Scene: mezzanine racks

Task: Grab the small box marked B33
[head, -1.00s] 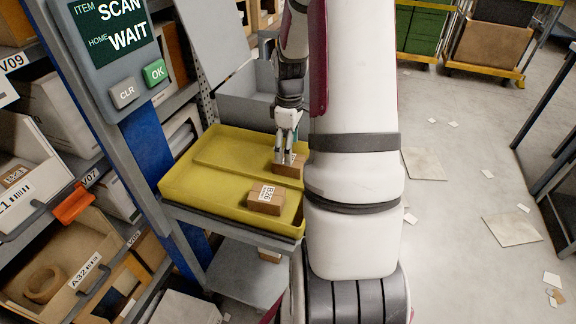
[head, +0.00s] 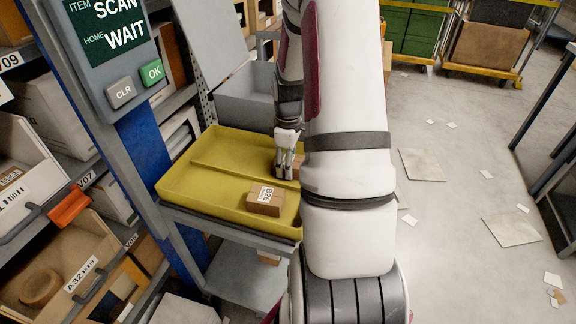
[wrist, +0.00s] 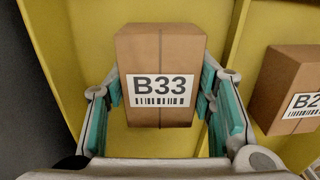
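The small brown box marked B33 (wrist: 160,75) sits in the yellow tray (head: 200,190), its label and barcode facing the wrist camera. My gripper (wrist: 162,92) is open, with one teal-padded finger on each side of the box. The finger ends are very near its sides; I cannot tell whether they touch. In the head view, my gripper (head: 285,172) is low at the tray's right side, and it and my arm hide most of the B33 box (head: 297,166).
A second brown box (head: 265,200), labelled B26, lies in the tray nearer the head camera; its edge shows at right in the wrist view (wrist: 285,90). A grey bin (head: 243,95) stands behind the tray. Shelving and a scan panel (head: 115,50) stand left.

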